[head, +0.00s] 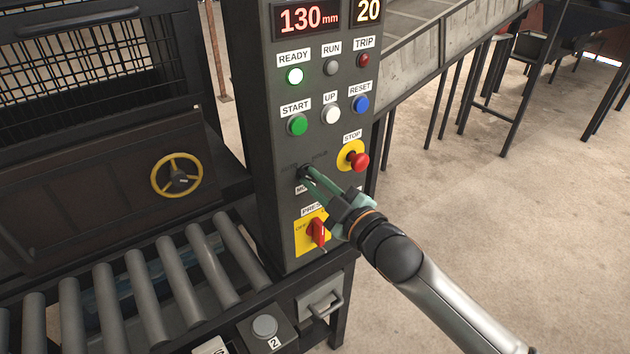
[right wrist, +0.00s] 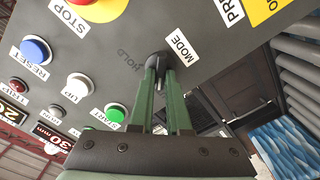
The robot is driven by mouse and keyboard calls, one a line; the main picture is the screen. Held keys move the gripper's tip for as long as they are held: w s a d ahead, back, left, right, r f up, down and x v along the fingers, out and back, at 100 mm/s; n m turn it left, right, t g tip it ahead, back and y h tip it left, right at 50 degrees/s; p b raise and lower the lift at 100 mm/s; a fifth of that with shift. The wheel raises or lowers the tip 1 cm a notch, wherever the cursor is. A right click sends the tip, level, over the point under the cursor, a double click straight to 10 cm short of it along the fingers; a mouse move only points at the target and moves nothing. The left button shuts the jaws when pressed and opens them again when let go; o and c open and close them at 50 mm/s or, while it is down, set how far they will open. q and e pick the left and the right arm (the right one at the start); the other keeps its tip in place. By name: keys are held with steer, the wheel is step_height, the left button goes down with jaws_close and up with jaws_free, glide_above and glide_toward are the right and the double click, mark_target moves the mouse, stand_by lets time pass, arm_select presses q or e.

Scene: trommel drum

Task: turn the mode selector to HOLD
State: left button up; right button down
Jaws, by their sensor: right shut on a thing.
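The mode selector (right wrist: 157,62) is a small black knob on the dark control panel (head: 270,160), between a MODE label (right wrist: 180,47) and a printed HOLD mark (right wrist: 130,58) in the right wrist view. My right gripper (right wrist: 160,75) is shut on the selector, with its two green fingers on either side of the knob. In the head view my right gripper (head: 308,172) reaches the selector from the lower right and covers most of it and its labels. I cannot tell which mark the knob points to. My left gripper is not in view.
A red STOP button (head: 359,161) on a yellow plate sits just above right of my gripper. A red switch (head: 318,232) is just below. START (head: 298,125), UP (head: 331,114) and RESET (head: 361,104) buttons are above. Rollers (head: 175,277) lie to the left; open floor is right.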

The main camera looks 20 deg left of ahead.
steer(key=m+p, duration=0.1)
steer(key=m, duration=0.5)
steer(key=m+p, duration=0.1)
steer(key=m, duration=0.5)
steer(key=m+p, duration=0.1)
steer(key=m, duration=0.4)
steer(key=shift+w+d+m+p, duration=0.25)
steer(key=shift+w+m+p, duration=0.05)
steer(key=shift+m+p, duration=0.1)
stand_by(0.6)
steer(key=c, duration=0.9)
jaws_free()
steer(key=shift+d, duration=0.1)
steer(key=v, duration=1.2)
steer(key=shift+s+d, duration=0.1)
steer(key=shift+s, duration=0.05)
